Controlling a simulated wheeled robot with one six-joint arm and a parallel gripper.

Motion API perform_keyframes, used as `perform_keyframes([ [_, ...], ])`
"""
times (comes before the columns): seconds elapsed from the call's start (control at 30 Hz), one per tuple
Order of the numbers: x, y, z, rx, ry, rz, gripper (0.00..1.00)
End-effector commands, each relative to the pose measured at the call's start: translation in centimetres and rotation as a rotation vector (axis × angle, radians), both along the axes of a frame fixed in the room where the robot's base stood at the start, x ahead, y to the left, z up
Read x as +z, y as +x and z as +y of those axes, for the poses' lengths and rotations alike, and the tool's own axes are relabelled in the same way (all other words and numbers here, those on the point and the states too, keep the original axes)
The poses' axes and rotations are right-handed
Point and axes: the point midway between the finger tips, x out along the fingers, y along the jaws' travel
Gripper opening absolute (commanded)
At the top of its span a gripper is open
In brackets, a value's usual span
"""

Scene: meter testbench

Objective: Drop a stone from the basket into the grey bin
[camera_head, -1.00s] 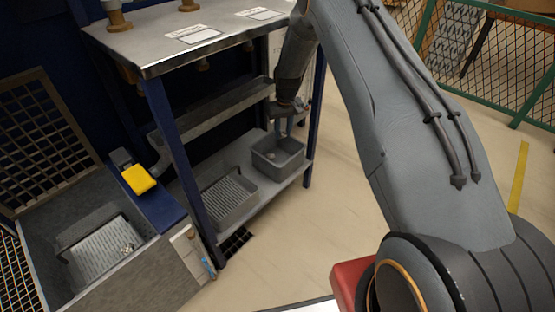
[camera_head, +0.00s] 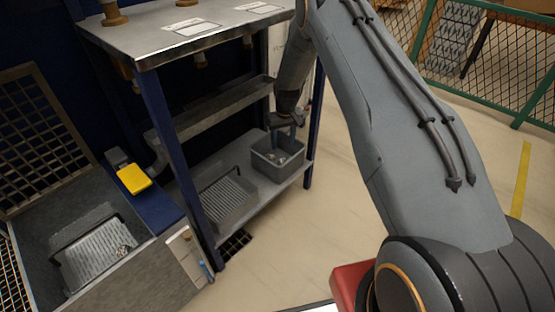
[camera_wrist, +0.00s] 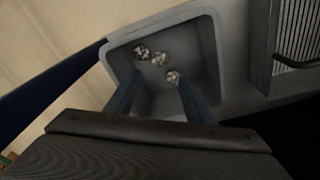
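The grey bin (camera_head: 262,163) stands on the lower shelf of the bench, and my gripper (camera_head: 284,137) is over its opening. In the wrist view the two blue fingers of my gripper (camera_wrist: 160,85) are spread apart with nothing held between them. The basket (camera_head: 82,262), ribbed and metal, sits in the grey tub at the lower left. A few small stones (camera_head: 121,250) show at its right end.
A ribbed tray (camera_head: 228,203) stands on the shelf (camera_head: 303,175) left of the bin. The blue bench leg (camera_head: 314,130) rises close to the bin's right. A yellow block (camera_head: 133,179) sits beside the tub (camera_head: 150,265). Open floor lies right of the bench.

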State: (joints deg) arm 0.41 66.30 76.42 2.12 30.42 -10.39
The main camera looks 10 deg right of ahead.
Motion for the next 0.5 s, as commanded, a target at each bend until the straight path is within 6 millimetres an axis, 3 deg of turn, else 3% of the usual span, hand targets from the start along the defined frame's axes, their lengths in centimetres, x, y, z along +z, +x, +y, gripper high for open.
perform_keyframes([
  [0.27,0.5,0.0,0.0,0.0,0.0,-0.001,0.49],
  [0.5,4.2,-0.5,-0.1,0.0,0.0,-0.001,0.49],
])
